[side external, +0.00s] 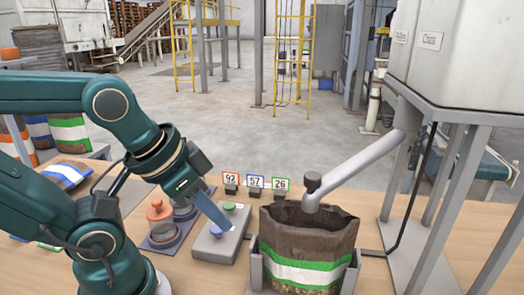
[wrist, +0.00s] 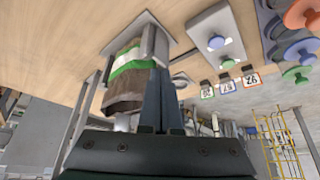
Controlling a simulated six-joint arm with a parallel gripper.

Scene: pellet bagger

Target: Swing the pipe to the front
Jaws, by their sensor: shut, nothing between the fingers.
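The grey pipe (side external: 350,165) slopes down from the white hopper (side external: 450,50) at the right. Its lower end, with a dark knob (side external: 312,181) on top, hangs over the open mouth of the brown bag (side external: 325,231). The bag has green and white bands and stands upright in a grey holder (side external: 350,276). My gripper (side external: 228,226) is shut and empty, pointing down over the grey button box, left of the pipe and bag and apart from the pipe. The wrist view shows the closed fingers (wrist: 161,72) in front of the bag (wrist: 127,72); the pipe is not clear there.
The button box (side external: 218,247) has a green and a blue button. Number cards (side external: 254,182) stand behind it. Orange and purple knobbed discs (side external: 160,212) sit to its left. Grey frame legs (side external: 447,215) stand right of the bag. Filled bags lie at the far left.

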